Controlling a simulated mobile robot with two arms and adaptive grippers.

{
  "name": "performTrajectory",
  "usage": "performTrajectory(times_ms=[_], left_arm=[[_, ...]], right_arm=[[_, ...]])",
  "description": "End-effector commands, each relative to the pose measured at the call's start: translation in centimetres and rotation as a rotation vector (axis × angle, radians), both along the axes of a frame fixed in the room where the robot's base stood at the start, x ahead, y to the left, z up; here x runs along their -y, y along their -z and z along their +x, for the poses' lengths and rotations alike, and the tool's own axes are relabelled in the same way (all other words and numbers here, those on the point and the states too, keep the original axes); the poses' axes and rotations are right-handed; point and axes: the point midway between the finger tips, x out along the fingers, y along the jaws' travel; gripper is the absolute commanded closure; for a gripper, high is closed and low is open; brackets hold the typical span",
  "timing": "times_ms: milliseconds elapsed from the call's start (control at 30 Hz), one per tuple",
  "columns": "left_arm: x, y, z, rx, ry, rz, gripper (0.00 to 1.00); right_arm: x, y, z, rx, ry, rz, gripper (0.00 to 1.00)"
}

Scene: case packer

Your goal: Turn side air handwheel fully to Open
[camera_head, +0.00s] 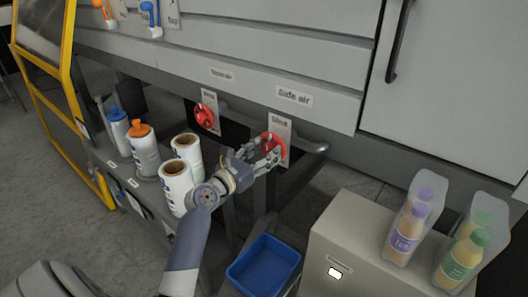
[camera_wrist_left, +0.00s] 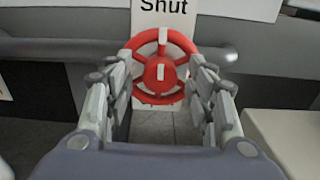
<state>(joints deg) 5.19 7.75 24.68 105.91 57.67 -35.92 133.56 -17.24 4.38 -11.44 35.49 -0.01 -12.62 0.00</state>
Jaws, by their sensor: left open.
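The side air handwheel (camera_head: 268,140) is red and sits on a white plate below the "Side air" label (camera_head: 294,96). In the left wrist view the handwheel (camera_wrist_left: 160,72) is straight ahead, with "Shut" printed above it and white marks at its top and at its lower hub. My left gripper (camera_head: 270,153) is open at the handwheel, partly covering it in the head view. In the left wrist view its fingers (camera_wrist_left: 161,75) stand one on each side of the wheel; I cannot tell whether they touch the rim. My right gripper is not in view.
A second red handwheel (camera_head: 204,116) is to the left. A grey rail (camera_head: 310,147) runs behind the wheel. Several canisters (camera_head: 145,152) stand on a shelf at left. A blue bin (camera_head: 264,267) and a beige cabinet (camera_head: 345,240) with bottles in clear holders are below and right.

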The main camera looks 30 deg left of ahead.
Motion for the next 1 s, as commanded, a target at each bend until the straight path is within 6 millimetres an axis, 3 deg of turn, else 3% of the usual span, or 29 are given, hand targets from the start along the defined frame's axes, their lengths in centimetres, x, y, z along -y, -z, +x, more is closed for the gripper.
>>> performTrajectory(times_ms=[133, 333, 667, 1000], left_arm=[[-0.01, 0.01, -0.01, 0.0, 0.0, 0.0, 0.5], [-0.01, 0.01, -0.03, 0.0, 0.0, 0.0, 0.93], [-0.01, -0.03, -0.03, 0.002, 0.0, 0.024, 0.93], [0.03, -0.16, -0.02, 0.018, 0.0, 0.218, 0.93]], right_arm=[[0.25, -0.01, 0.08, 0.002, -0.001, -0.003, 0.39], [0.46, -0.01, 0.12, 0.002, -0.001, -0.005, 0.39], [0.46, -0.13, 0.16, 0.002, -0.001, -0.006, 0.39], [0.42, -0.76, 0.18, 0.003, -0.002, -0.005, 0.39]])
